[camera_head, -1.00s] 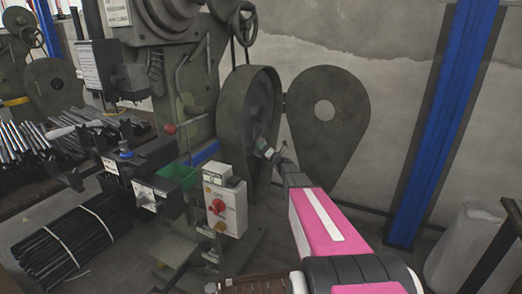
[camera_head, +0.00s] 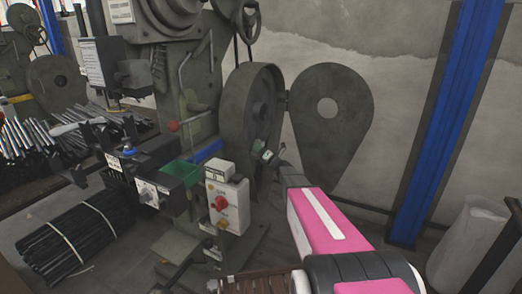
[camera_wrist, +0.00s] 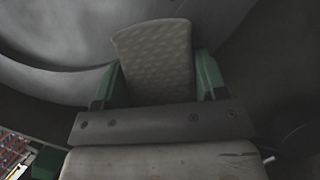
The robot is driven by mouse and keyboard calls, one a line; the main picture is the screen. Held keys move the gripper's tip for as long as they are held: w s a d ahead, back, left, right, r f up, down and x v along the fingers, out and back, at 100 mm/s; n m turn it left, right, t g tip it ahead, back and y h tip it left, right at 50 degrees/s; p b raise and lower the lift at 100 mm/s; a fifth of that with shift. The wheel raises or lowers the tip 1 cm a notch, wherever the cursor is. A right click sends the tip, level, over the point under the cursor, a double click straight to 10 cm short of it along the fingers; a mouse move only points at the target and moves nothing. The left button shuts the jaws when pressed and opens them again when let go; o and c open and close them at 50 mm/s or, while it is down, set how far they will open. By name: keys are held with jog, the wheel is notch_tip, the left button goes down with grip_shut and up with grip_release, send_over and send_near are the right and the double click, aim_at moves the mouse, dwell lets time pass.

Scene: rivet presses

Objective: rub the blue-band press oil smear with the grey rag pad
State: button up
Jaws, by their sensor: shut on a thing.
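The press with the blue band (camera_head: 206,152) stands left of centre in the head view. Its teardrop guard housing (camera_head: 238,110) is open, with the cover (camera_head: 345,125) swung out to the right. My gripper (camera_head: 266,156) is at the housing's open side. In the wrist view, my gripper's green fingers (camera_wrist: 158,88) are shut on the grey rag pad (camera_wrist: 155,58), a pale patterned block. A dark curved metal surface lies behind and left of the pad. I cannot tell whether the pad touches it. I cannot make out the oil smear in either view.
A control box (camera_head: 227,205) with a red button stands left of my arm. Bundled black rods (camera_head: 75,240) lie on the floor at left. A blue post (camera_head: 445,120) and a pale translucent container (camera_head: 462,245) are at right.

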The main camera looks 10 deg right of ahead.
jog(key=shift+s+a, duration=0.6)
jog(key=shift+s, duration=0.25)
jog(key=s+d, duration=0.3)
jog(key=d, duration=0.2)
jog(key=shift+s, duration=0.2)
jog(key=shift+d, duration=0.1)
jog(key=shift+s+d, duration=0.9)
jog(key=shift+d, duration=0.2)
